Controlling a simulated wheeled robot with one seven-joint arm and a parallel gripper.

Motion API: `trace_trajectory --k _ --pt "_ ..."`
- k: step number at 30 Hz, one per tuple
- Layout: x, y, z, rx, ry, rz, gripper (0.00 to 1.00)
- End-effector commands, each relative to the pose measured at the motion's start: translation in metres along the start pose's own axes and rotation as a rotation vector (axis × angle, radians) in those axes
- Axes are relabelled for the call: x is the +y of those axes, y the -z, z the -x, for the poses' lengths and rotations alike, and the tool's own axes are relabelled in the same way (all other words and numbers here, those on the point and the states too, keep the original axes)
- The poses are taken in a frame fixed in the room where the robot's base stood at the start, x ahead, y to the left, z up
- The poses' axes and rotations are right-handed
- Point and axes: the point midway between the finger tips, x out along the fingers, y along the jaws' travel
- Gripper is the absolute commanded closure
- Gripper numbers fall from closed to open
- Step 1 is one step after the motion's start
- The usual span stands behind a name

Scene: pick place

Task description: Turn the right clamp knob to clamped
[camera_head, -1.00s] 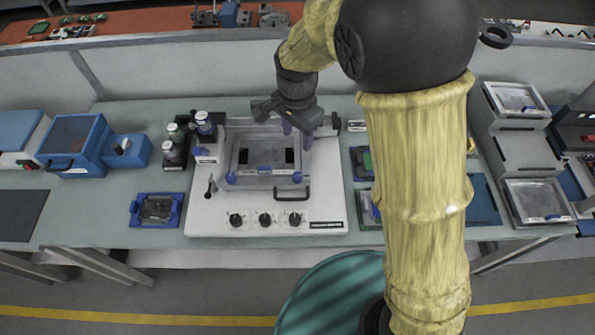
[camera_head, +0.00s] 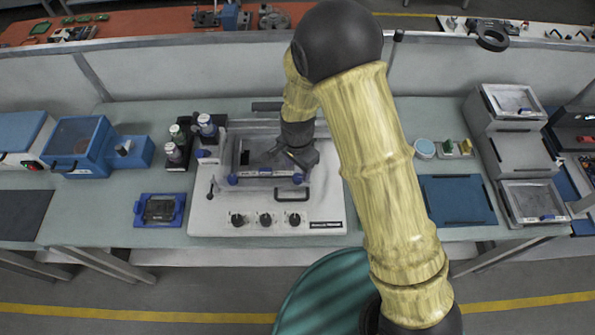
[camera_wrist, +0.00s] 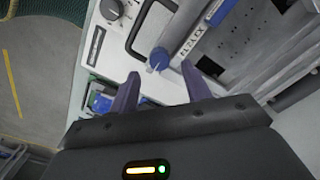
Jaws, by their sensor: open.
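The right clamp knob (camera_head: 297,179) is blue and sits at the front right corner of the clamp frame on the white machine (camera_head: 215,215). The left clamp knob (camera_head: 232,180) is blue too, at the front left corner. My gripper (camera_wrist: 160,76) is open and empty; its purple fingers point toward a blue knob (camera_wrist: 158,60), which looks like the right one beside the black handle. The knob shows just beyond the fingertips, apart from them as far as I can tell. In the head view my gripper (camera_head: 290,163) is over the right part of the frame, its fingertips hidden.
A black handle (camera_head: 292,194) and black dials (camera_head: 265,219) are on the machine's front. Bottles (camera_head: 207,127) stand at its back left. A blue tray (camera_head: 159,209) lies left; a blue mat (camera_head: 457,200) and grey stacked units (camera_head: 515,150) are to the right.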

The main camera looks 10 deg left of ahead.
Motion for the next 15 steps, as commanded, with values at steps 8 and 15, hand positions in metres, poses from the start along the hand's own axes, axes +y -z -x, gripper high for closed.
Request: trace_trajectory --k 8,15 --pt "0.001 -0.001 -0.033 -0.001 -0.002 0.001 0.52" --pt "0.002 0.002 -0.040 -0.001 0.000 -0.006 0.52"
